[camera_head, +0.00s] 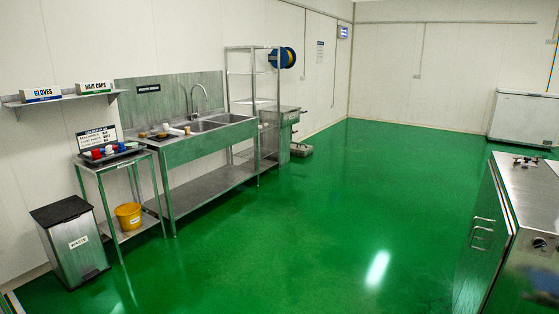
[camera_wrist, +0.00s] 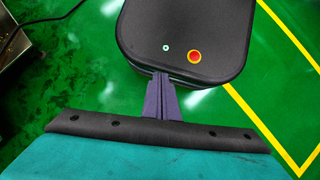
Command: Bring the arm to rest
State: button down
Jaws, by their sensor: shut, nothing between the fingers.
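My gripper (camera_wrist: 161,78) shows in the wrist view, pointing up the picture from its dark and teal housing. Its two grey-purple fingers are together, with nothing between them. The fingertips overlap the near edge of a black rounded body with a red button, which looks like my own base. I cannot tell whether they touch it. The arm and gripper do not show in the head view.
Green floor (camera_head: 310,220) lies open in the middle. A sink bench (camera_head: 190,151), a small table (camera_head: 92,169) and a waste bin (camera_head: 70,243) line the left wall. A steel machine (camera_head: 510,225) stands at right, a white chest freezer (camera_head: 523,117) behind. Yellow lines (camera_wrist: 262,118) mark the floor.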

jog(key=s+a+f+m+y, duration=0.1)
jog(key=s+a, duration=0.2)
jog(key=s, duration=0.3)
jog(key=shift+a+f+m, duration=0.15)
jog(key=shift+a+m, duration=0.1)
jog(key=shift+m, duration=0.05)
jog(key=shift+s, duration=0.1)
dwell(0.9)
